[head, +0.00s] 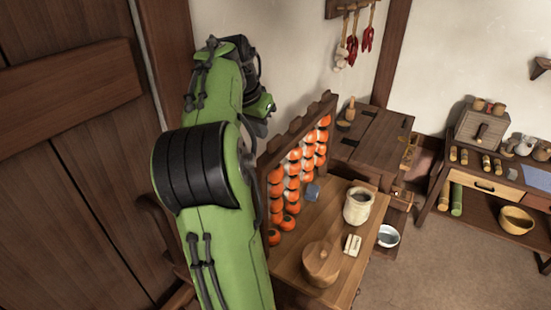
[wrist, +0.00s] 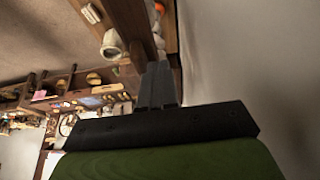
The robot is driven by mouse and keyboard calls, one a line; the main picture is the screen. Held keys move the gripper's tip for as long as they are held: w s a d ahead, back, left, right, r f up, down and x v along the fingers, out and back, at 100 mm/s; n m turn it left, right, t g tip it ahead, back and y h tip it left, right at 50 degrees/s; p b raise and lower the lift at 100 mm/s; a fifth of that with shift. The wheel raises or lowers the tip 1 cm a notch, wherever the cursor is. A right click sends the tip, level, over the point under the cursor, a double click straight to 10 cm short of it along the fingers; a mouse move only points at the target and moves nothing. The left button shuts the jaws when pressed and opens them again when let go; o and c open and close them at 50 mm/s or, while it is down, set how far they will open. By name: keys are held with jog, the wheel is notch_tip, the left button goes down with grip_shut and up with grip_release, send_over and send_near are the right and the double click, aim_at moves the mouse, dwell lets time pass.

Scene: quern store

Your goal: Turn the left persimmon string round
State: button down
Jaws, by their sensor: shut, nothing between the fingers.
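Several strings of orange persimmons hang in a wooden rack on the side table in the head view. The leftmost string (head: 276,190) hangs closest to my arm, which may hide part of it. My gripper (wrist: 158,68) shows in the wrist view with its two dark fingers together and nothing between them. In the head view my arm rises on the left of the rack, and its end is near the wall above the rack; the fingertips are not clear there. A bit of orange (wrist: 160,7), probably a persimmon, shows at the top of the wrist view.
A dark chest (head: 372,145) stands behind. The wall is close behind the rack. Open floor (head: 425,270) lies right.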

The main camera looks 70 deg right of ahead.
notch_tip(320, 180, down, 4)
jog(key=b, duration=0.2)
jog(key=shift+b, duration=0.4)
jog(key=shift+s+a, duration=0.2)
jog(key=shift+a, duration=0.05)
dwell(0.4)
